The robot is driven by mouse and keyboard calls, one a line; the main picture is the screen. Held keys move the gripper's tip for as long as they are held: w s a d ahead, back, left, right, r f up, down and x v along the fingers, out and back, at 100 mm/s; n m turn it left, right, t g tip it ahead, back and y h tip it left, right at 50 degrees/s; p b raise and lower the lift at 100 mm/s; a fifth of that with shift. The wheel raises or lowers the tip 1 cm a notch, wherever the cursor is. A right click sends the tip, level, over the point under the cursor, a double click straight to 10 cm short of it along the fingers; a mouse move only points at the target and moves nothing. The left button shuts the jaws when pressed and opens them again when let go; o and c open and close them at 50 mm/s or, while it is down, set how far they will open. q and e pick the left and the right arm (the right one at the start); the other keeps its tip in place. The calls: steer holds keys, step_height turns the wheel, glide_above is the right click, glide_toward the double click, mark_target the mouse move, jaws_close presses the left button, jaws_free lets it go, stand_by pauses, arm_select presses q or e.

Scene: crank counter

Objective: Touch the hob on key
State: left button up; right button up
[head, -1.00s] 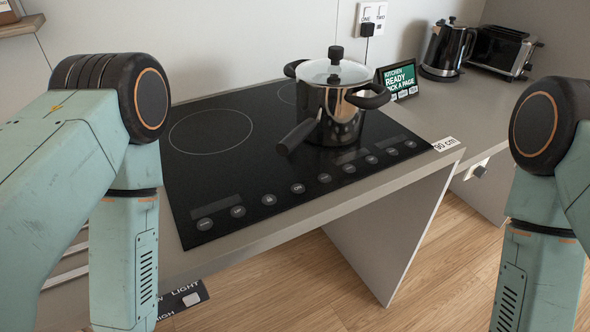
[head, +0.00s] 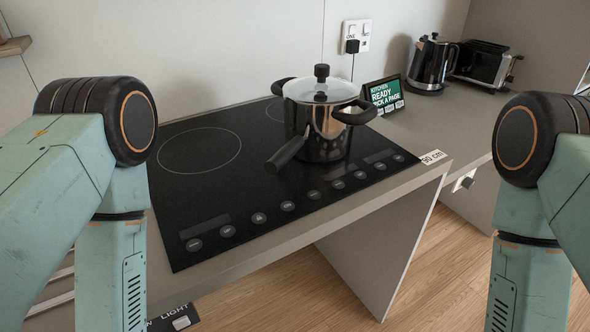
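The black glass hob (head: 215,195) lies in the grey counter in the middle of the head view. A row of several round grey touch keys runs along its front edge. One key near the row's left half (head: 288,206) carries a small mark, but the labels are too small to read surely, so I cannot tell which is the on key. Two dark display strips sit behind the keys. My left and right arms show at the sides of the view, but both grippers are out of frame. Nothing is seen touching the keys.
A lidded steel pot (head: 322,118) stands on the hob's right, its long dark handle toward the front keys. A small screen (head: 384,95), kettle (head: 432,64) and toaster (head: 482,66) stand behind right. A "90 cm" label (head: 433,157) marks the counter edge. Wooden floor is clear in front.

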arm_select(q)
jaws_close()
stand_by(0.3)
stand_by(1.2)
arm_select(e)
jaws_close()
